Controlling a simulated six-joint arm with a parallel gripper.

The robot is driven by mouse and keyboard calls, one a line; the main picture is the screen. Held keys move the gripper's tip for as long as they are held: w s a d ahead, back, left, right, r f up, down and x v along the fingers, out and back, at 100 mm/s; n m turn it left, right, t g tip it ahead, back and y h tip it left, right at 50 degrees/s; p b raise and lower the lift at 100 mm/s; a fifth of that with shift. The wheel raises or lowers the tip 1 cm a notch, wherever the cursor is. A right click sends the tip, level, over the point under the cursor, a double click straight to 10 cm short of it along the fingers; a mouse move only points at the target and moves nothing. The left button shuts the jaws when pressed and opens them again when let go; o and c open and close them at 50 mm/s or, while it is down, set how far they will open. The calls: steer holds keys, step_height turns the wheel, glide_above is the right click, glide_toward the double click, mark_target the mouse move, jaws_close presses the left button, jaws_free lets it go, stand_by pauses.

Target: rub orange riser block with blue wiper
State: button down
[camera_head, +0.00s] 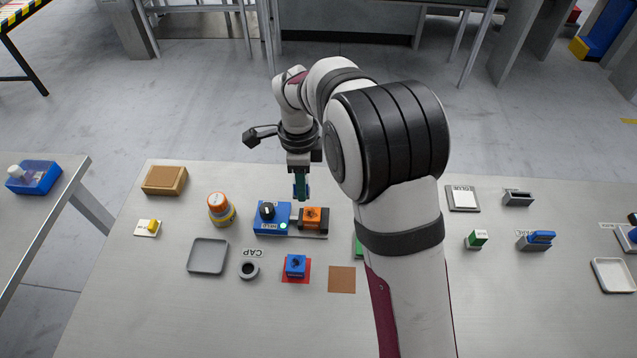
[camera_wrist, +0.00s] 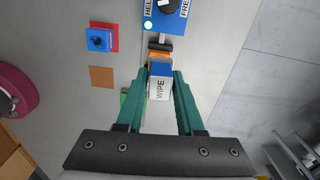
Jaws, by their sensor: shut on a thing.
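The orange riser block (camera_head: 312,217) sits beside the blue clamp box (camera_head: 270,217), among dark clamp parts. In the wrist view only a thin strip of the orange block (camera_wrist: 158,57) shows, just beyond the wiper. My gripper (camera_head: 301,192) is above and slightly behind the block. Its green fingers are shut on the blue wiper (camera_wrist: 160,70), whose white side reads WIPE. In the head view the wiper is mostly hidden by my fingers. I cannot tell whether the wiper touches the block.
The clamp box has a black knob (camera_head: 267,210) and a lit green lamp (camera_head: 283,226). An orange-capped bottle (camera_head: 220,209) stands to the left. A blue block on a red pad (camera_head: 296,266) and a brown square (camera_head: 342,279) lie in front. Bare table lies farther forward.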

glide_above(305, 213)
steer(key=shift+f, duration=2.9)
steer(key=shift+d+f, duration=0.15)
steer(key=shift+f, duration=0.8)
steer(key=shift+d, duration=1.8)
steer(key=shift+a, duration=2)
steer(key=shift+r, duration=4.15)
